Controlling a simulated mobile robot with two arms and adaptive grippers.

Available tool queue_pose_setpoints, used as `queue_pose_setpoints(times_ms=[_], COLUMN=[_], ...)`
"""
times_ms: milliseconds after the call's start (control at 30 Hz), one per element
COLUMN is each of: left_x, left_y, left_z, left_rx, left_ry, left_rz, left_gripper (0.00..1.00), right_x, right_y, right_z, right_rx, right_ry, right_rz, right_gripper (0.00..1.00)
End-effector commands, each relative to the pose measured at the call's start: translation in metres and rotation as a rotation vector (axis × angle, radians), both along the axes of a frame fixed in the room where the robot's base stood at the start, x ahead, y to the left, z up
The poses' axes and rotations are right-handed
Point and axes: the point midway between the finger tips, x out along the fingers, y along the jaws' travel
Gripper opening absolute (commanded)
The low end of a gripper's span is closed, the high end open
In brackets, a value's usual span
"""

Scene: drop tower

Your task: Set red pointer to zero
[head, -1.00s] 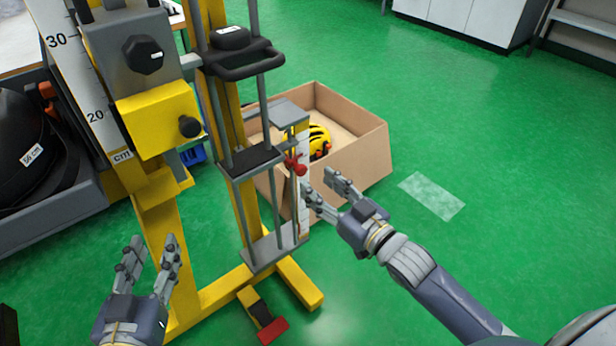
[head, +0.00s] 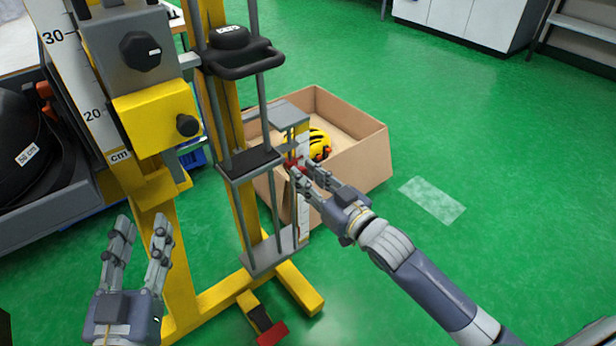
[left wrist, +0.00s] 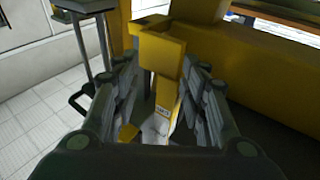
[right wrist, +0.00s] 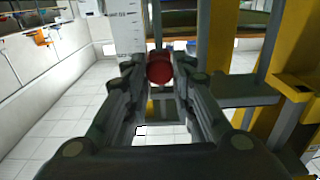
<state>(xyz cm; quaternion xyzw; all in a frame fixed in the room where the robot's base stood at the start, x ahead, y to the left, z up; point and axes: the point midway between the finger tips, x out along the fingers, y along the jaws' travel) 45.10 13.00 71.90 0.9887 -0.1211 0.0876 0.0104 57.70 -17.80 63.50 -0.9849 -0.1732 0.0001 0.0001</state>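The red pointer (head: 291,163) sits on the slim drop tower beside an upright white scale (head: 303,212), partly hidden by my right fingers. Its round red knob (right wrist: 159,68) shows in the right wrist view between my right fingertips. My right gripper (head: 305,171) is at the pointer, with its fingers apart on either side of the knob. I cannot tell whether a finger touches it. The scale also shows in the right wrist view (right wrist: 118,30), left of the knob; the pointer's exact reading is not legible. My left gripper (head: 139,228) is open and empty in front of the yellow post.
The tower's black platform (head: 249,161) and grey rods stand left of the pointer. A yellow stand with a centimetre ruler (head: 82,85) is at left.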

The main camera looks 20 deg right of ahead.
Motion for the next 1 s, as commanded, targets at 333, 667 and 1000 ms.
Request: queue_pose_setpoints(times_ms=[333, 667, 1000], left_x=[0.001, -0.016, -0.062], left_y=[0.003, 0.018, 0.039], left_z=[-0.026, -0.094, -0.155], left_rx=[0.035, 0.123, 0.207], left_ry=[0.139, 0.489, 0.851], left_rz=[0.008, 0.031, 0.055], left_gripper=[0.40, 0.40, 0.40], right_x=[0.000, 0.000, 0.000], right_y=[0.000, 0.000, 0.000], right_z=[0.008, 0.021, 0.034], right_rx=[0.000, 0.000, 0.001], right_ry=[0.000, -0.001, -0.003], right_rz=[0.000, 0.000, 0.000], right_gripper=[0.00, 0.00, 0.00])
